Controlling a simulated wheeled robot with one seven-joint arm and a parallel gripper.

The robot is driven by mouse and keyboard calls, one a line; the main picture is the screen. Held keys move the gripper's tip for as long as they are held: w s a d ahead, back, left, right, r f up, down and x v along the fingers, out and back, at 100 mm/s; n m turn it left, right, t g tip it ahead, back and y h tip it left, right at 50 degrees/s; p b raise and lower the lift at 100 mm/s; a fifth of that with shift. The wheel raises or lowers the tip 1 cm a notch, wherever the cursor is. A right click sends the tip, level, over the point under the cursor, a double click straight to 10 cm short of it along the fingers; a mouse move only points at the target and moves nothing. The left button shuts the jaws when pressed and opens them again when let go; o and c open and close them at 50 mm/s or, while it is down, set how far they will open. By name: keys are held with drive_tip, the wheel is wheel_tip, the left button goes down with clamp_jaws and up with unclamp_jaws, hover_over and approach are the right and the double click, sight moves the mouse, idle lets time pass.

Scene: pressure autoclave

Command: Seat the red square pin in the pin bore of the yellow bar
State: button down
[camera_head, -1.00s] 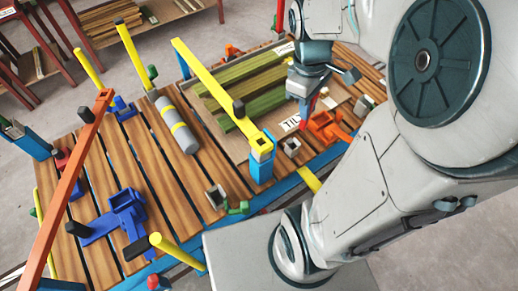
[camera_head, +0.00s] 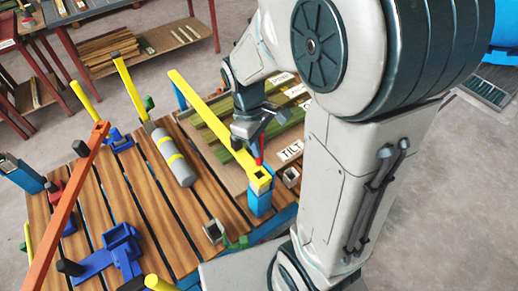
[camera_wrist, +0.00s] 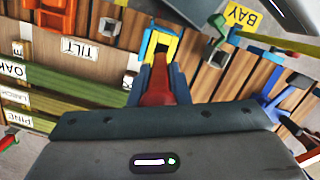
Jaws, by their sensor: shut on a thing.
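The yellow bar (camera_head: 212,112) slants across the bench. Its near end, with the square pin bore (camera_head: 261,179), sits over a blue post (camera_head: 259,203). The bar's end also shows in the wrist view (camera_wrist: 147,45), with the dark bore opening facing up. My gripper (camera_head: 258,143) is shut on the red pin (camera_head: 258,160), which points down close to the bore end. In the wrist view the pin (camera_wrist: 157,88) lies between the fingers, its tip just short of the bore in the picture. The pin appears outside the bore; its exact height is unclear.
A grey cylinder with yellow bands (camera_head: 173,157) lies left of the bar. An orange bar (camera_head: 67,205) and a blue bracket (camera_head: 122,243) are farther left. A tray with green boards (camera_head: 217,147) lies beside and behind the bar. A grey square socket (camera_head: 291,177) stands right of the post.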

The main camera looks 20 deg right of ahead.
sight(259, 161)
wheel_tip(259, 161, down, 4)
drive_tip(key=shift+r+p, duration=0.1)
drive_tip(key=shift+p, duration=0.2)
drive_tip(key=shift+f+b, duration=0.6)
drive_tip(key=shift+f, duration=0.1)
drive_tip(key=c, duration=1.4)
unclamp_jaws()
drive_tip(key=shift+r, duration=0.1)
drive_tip(key=shift+o, duration=0.2)
drive_tip(key=shift+r, duration=0.1)
